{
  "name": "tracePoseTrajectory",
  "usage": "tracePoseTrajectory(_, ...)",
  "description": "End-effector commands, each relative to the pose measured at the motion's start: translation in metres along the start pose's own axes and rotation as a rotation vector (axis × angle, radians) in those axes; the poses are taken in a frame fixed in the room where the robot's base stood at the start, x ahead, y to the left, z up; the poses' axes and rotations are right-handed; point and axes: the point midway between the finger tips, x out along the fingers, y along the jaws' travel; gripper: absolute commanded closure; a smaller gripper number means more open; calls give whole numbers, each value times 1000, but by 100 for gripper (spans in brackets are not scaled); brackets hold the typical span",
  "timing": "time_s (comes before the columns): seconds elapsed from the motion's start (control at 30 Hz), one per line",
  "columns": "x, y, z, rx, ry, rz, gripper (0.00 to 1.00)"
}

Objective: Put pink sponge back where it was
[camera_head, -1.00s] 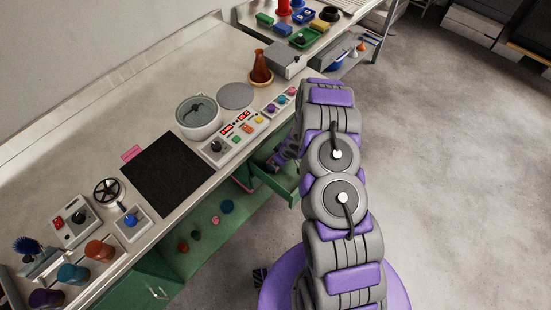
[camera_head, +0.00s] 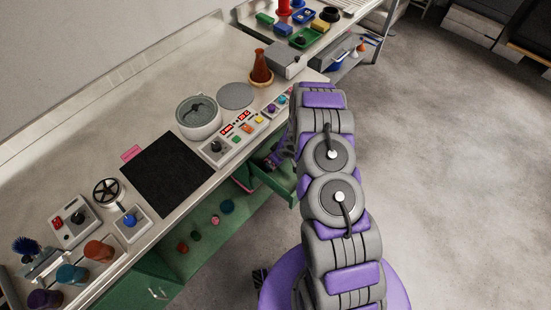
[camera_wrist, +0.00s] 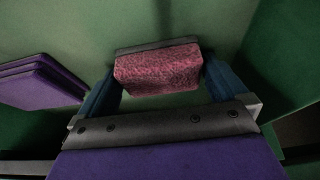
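The pink sponge (camera_wrist: 158,74) shows in the wrist view as a speckled pink block with a grey layer along its far side. My gripper (camera_wrist: 160,78) has one blue finger at each end of the sponge, and both appear to touch it, so it looks shut on the sponge. Green surfaces lie behind and around it. Whether the sponge rests on the green surface is unclear. In the head view my arm reaches to the green drawer (camera_head: 275,186) under the counter. My gripper is mostly hidden there and the sponge cannot be made out.
The counter holds a black mat (camera_head: 168,175), a flat pink patch (camera_head: 131,153), a round grey pot (camera_head: 198,117), a control panel (camera_head: 235,138) and a brown flask (camera_head: 261,68). Several small coloured round things lie on the green shelf below. The floor at right is clear.

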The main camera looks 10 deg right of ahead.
Motion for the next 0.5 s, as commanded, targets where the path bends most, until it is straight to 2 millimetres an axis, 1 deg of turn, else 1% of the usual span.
tracePoseTrajectory(0.17, -1, 0, -1, 0, 0, 0, 0)
tracePoseTrajectory(0.27, -10, 0, -1, 2, 1, 1, 0)
tracePoseTrajectory(0.37, -24, 1, -2, 2, 3, 2, 0)
tracePoseTrajectory(0.5, -50, 0, -2, 2, 1, 0, 0)
